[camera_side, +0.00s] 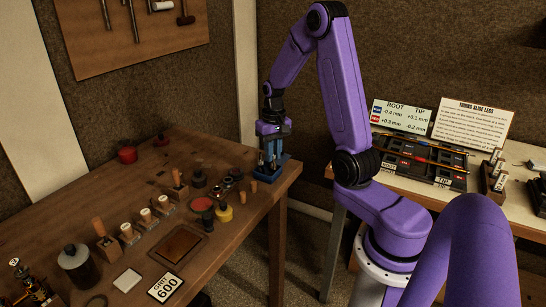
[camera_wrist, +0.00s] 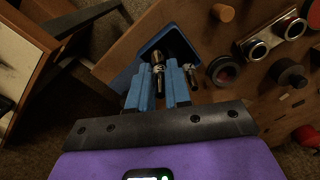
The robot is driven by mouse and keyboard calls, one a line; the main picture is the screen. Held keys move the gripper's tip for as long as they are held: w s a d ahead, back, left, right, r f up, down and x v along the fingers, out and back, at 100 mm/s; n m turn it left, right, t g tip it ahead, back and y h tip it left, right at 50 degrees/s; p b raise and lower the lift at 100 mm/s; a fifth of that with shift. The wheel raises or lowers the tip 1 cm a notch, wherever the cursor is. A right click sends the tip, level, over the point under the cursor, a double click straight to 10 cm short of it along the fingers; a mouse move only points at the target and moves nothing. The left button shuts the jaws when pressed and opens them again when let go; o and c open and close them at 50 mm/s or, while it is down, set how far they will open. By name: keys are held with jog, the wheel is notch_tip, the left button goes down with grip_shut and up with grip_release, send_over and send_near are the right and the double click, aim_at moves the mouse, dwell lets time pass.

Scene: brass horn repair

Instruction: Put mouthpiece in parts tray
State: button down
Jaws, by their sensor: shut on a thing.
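My gripper (camera_wrist: 157,75) has blue fingers shut on a silvery mouthpiece (camera_wrist: 158,72), which shows between them in the wrist view. The blue parts tray (camera_wrist: 150,48) lies just beyond the fingertips at the table's corner. In the side view my gripper (camera_side: 269,160) points down over the parts tray (camera_side: 284,163) at the table's far right corner. The mouthpiece is hard to make out there, hidden by the fingers. I cannot tell whether it touches the tray floor.
A small metal part (camera_wrist: 192,73) lies close to the right finger in the wrist view. Dark round pieces and a yellow-based jar (camera_side: 223,213) stand left of the tray on the wooden table (camera_side: 110,195). The table edge is close beside the tray.

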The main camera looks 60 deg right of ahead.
jog(key=shift+f, duration=0.85)
jog(key=shift+f, duration=0.2)
jog(key=c, duration=1.3)
grip_release()
jog(key=shift+c, duration=0.2)
